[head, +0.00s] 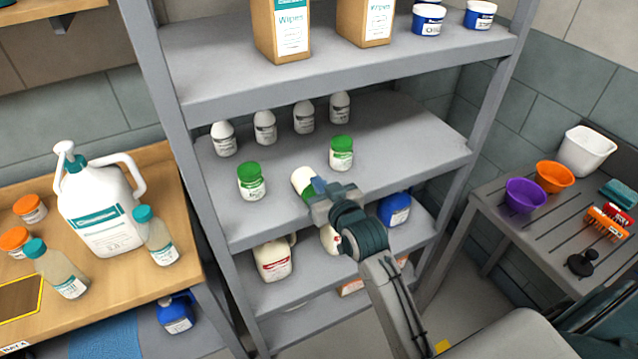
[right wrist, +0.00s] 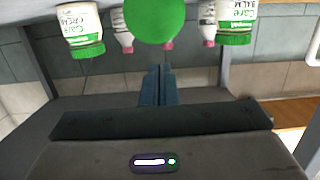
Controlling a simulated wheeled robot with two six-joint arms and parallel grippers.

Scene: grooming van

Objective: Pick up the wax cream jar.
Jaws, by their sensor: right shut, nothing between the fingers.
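Three white jars with green lids are on the middle shelf (head: 290,213). One jar (head: 251,182) stands at the left and its label reads "Care Balm" in the right wrist view (right wrist: 237,18). Another jar (head: 341,154) stands at the right, labelled "Care Cream" in the right wrist view (right wrist: 80,25). The middle jar (head: 301,179) looks tipped, its green lid (right wrist: 152,18) facing my gripper; its label is hidden, so I cannot tell whether it is the wax cream. My right gripper (head: 318,189) is shut and empty, right by that lid. My left gripper is not in view.
Several white bottles (head: 265,127) stand in a row behind the jars. The upper shelf (head: 230,80) overhangs them and grey uprights (head: 178,120) flank the shelf. A white jug (head: 275,258) and a blue container (head: 395,210) sit on the shelf below.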

